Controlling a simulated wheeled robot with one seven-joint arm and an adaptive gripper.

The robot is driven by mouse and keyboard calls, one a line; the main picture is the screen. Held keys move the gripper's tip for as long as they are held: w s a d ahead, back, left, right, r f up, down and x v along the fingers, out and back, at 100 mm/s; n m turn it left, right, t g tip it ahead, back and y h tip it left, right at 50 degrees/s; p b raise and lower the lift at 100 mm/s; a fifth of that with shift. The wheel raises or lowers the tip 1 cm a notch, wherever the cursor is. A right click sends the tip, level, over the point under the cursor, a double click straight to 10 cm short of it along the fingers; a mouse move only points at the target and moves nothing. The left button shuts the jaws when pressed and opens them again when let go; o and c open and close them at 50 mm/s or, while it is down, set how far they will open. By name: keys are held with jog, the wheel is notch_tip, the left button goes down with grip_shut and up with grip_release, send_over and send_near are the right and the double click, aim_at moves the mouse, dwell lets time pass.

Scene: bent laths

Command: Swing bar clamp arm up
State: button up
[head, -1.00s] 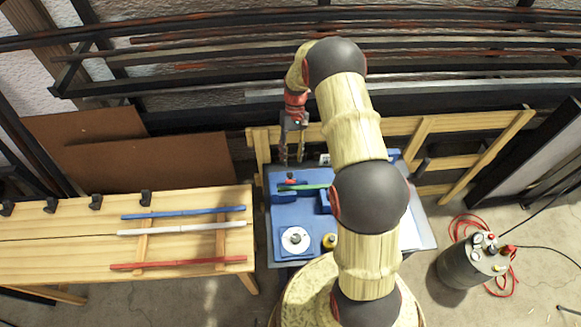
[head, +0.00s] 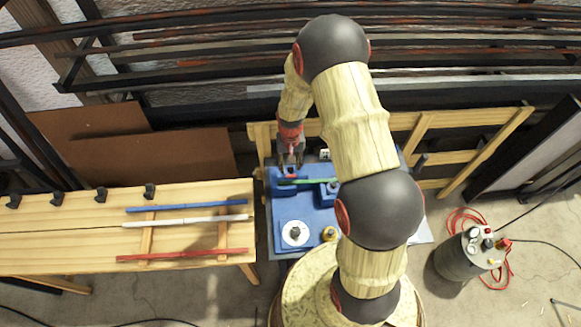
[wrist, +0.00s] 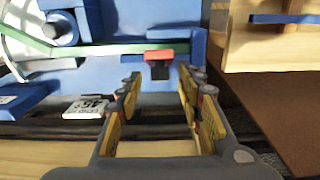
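The clamp arm appears as a small red bar (wrist: 160,54) on a dark stem in the wrist view, lying across the end of the green lath (wrist: 110,48). In the head view the red part (head: 290,176) shows just below my gripper, on the blue fixture (head: 308,211). The green lath (head: 305,181) runs to the right into a blue block. My gripper (head: 290,163) points down at the red part. In the wrist view my gripper (wrist: 158,82) is open, its yellow-padded fingers apart with the red bar beyond and between their tips. I cannot tell whether they touch it.
A wooden table (head: 60,240) on the left holds a blue lath (head: 188,209), a white lath (head: 185,220) and a red lath (head: 182,254). A white disc (head: 295,233) and a yellow piece (head: 329,233) sit at the fixture's near side. A grey canister (head: 465,258) stands right.

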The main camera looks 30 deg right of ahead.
jog(key=shift+f, duration=0.95)
jog(key=shift+c, duration=1.3)
grip_shut()
